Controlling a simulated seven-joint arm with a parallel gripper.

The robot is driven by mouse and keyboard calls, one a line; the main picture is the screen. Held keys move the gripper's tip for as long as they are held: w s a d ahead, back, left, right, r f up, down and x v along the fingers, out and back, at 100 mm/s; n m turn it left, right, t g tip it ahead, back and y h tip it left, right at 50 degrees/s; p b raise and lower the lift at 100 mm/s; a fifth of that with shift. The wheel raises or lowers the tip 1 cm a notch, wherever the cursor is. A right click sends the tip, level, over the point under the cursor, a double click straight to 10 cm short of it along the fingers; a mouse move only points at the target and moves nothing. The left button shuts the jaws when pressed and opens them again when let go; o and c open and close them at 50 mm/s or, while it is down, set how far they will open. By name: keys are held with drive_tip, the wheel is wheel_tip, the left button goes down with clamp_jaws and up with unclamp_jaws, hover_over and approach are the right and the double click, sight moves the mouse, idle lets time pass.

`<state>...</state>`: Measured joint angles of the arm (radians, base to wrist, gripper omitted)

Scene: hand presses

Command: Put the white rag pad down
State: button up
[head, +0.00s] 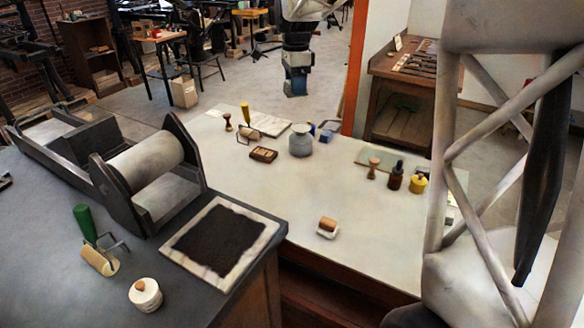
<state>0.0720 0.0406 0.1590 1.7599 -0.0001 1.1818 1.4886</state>
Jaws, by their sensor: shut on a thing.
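My gripper does not show in the head view, and neither does anything held in it. A small white block-like piece with a brown wooden grip (328,228) stands on the pale table. A round white piece with a wooden knob (145,293) stands at the front of the dark bench. I cannot tell whether either of these is the white rag pad.
A roller press (142,165) and a black inked slab (218,238) take up the dark bench, with a green-handled roller (99,262) nearby. A grey jar (301,140), small bottles and tools stand farther back on the pale table (270,205), whose middle is mostly clear.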

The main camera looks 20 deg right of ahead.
hover_over(297, 196)
wheel_tip(297, 196, down, 28)
idle(0.3)
drive_tip(key=shift+f, duration=3.05)
drive_tip(key=shift+f, duration=1.85)
drive_tip(key=shift+f, duration=0.1)
drive_tip(key=o, duration=0.9)
